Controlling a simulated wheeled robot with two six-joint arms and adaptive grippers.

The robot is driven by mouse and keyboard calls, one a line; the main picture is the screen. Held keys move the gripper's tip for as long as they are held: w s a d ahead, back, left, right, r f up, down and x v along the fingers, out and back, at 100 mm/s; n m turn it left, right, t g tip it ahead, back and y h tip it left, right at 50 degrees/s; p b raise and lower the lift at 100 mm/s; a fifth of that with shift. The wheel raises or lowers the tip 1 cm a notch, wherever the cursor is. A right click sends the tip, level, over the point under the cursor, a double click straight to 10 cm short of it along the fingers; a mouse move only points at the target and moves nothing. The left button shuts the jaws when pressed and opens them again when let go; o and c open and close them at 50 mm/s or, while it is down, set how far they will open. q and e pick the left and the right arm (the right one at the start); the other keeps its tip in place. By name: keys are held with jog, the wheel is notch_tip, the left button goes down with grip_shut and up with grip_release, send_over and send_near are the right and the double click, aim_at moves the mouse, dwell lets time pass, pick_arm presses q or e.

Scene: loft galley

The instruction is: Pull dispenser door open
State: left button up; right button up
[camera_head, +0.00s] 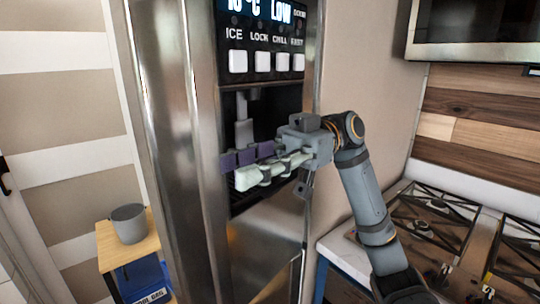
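The dispenser door (262,250) is the tall stainless steel front with a dark dispenser recess (228,103). It appears closed, though its edges are partly out of view. Above the recess is a control panel (266,40) with a display and several white buttons. My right gripper (234,170) lies across the recess, pointing left. Its fingers, one dark purple and one pale green, run close together with a narrow gap in view. I see nothing clearly held, and cannot tell whether they touch the door. My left gripper is out of view.
A small wooden stand (110,258) with a grey bucket (129,223) and a blue bin (146,281) stands at lower left. A gas stove (437,228) is at right, below a wall-mounted appliance (480,50). A bare wall strip (370,85) lies between the dispenser and stove.

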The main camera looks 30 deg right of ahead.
jog(key=v, duration=0.7)
jog(key=shift+d, duration=0.1)
